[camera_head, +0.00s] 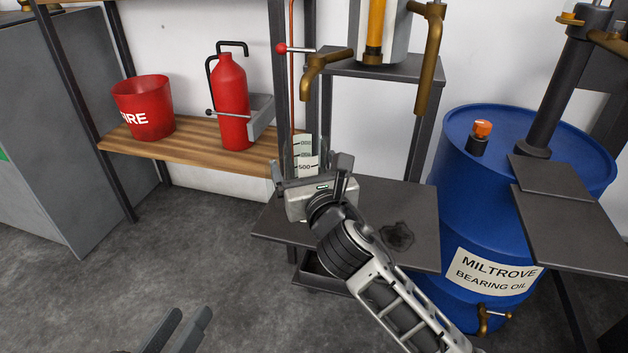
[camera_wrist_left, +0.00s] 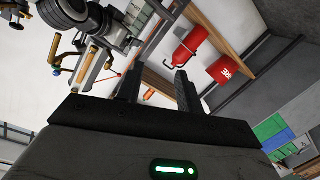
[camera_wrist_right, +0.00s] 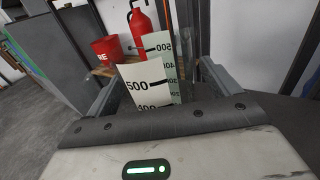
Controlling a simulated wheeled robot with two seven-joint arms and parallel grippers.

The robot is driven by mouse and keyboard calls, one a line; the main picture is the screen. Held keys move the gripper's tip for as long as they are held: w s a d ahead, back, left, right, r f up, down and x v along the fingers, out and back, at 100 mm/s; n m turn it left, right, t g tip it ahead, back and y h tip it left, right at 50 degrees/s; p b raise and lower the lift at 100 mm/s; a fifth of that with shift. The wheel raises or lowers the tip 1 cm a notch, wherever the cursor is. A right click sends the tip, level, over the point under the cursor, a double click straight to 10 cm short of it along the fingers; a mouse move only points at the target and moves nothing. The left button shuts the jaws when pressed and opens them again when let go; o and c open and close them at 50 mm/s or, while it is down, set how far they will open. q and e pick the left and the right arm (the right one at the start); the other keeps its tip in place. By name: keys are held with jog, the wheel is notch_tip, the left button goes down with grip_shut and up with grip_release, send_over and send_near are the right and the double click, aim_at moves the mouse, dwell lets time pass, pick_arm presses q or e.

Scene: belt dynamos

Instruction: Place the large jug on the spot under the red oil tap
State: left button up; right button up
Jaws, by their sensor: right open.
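The large jug (camera_head: 305,157) is clear, with white scale strips marked 500. It appears upright at the left end of the low dark stand (camera_head: 365,205), below the brass tap (camera_head: 313,76) with the red-knobbed lever (camera_head: 281,48). My right gripper (camera_head: 312,172) is open, its fingers on either side of the jug; it hides the jug's base and the spot there. In the right wrist view the jug's scale strips (camera_wrist_right: 150,86) show between the fingers (camera_wrist_right: 158,90). My left gripper (camera_head: 178,328) is open and empty at the bottom of the head view, away from the jug.
A second brass tap (camera_head: 430,60) hangs over a dark stain (camera_head: 397,235) on the stand. A blue oil drum (camera_head: 455,215) stands right. A wooden shelf (camera_head: 190,150) with a red bucket (camera_head: 144,107) and red extinguisher (camera_head: 232,100) is left. The floor at front left is clear.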

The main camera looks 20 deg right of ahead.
pick_arm(q)
jog(key=shift+s+a+f+m+g+y+p, duration=0.15)
jog(key=shift+a+f+m+g+y+p, duration=0.2)
jog(key=shift+f+p, duration=0.5)
pick_arm(e)
jog(key=s, duration=1.1)
jog(key=shift+s+a, duration=0.15)
jog(key=shift+s, duration=0.25)
pick_arm(q)
jog(key=shift+r, duration=0.3)
